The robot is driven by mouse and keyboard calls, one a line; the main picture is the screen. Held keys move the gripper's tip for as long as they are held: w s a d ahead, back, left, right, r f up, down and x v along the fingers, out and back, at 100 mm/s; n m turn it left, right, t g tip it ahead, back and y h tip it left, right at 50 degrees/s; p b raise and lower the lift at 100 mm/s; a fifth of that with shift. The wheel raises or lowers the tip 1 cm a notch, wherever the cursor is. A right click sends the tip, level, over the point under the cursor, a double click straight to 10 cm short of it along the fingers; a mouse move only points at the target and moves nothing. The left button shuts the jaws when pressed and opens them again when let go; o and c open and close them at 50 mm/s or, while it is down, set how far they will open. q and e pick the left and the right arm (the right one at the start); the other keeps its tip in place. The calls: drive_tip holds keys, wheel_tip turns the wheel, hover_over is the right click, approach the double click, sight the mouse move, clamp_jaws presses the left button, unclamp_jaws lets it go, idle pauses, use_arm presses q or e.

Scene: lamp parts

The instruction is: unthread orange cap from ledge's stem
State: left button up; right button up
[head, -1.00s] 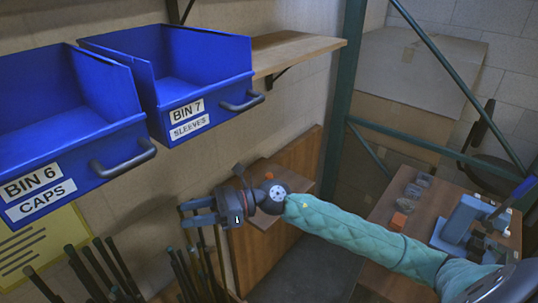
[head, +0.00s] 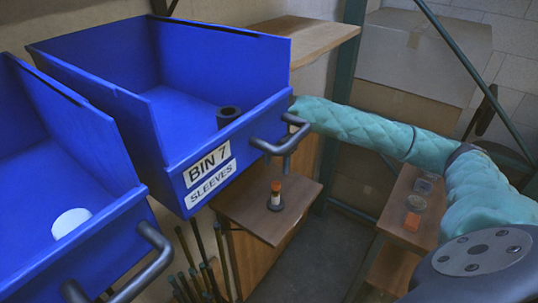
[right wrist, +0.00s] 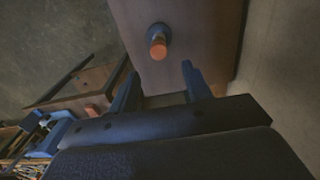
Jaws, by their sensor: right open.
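The orange cap (head: 276,186) sits at the top of a short upright stem (head: 275,199) with a pale band and a dark round base. The stem stands on the wooden ledge (head: 243,207) below bin 7. In the right wrist view the orange cap (right wrist: 158,50) shows nearly end-on, beyond my fingertips. My right gripper (right wrist: 158,76) is open and empty, its two fingers apart and pointing towards the ledge. In the head view the gripper is mostly hidden behind bin 7 and its handle. My left gripper is not in view.
Blue bin 7 (head: 208,172) holds a dark sleeve (head: 229,116). Blue bin 6 (head: 25,258) beside it holds a white cap (head: 70,222). A side table (head: 402,232) at right carries an orange block (head: 412,221). Dark rods stand below the bins.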

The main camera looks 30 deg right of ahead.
sight(276, 182)
drive_tip(key=shift+s+f, duration=0.2)
drive_tip(key=shift+f, duration=0.1)
wheel_tip(276, 182, down, 6)
drive_tip(key=shift+w+r+b, duration=0.15)
drive_tip(key=shift+r+b, duration=0.05)
drive_tip(key=shift+b, duration=0.15)
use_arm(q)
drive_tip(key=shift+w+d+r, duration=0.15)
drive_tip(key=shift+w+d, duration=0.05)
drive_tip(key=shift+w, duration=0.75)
use_arm(e)
drive_tip(key=shift+f, duration=0.7)
clamp_jaws()
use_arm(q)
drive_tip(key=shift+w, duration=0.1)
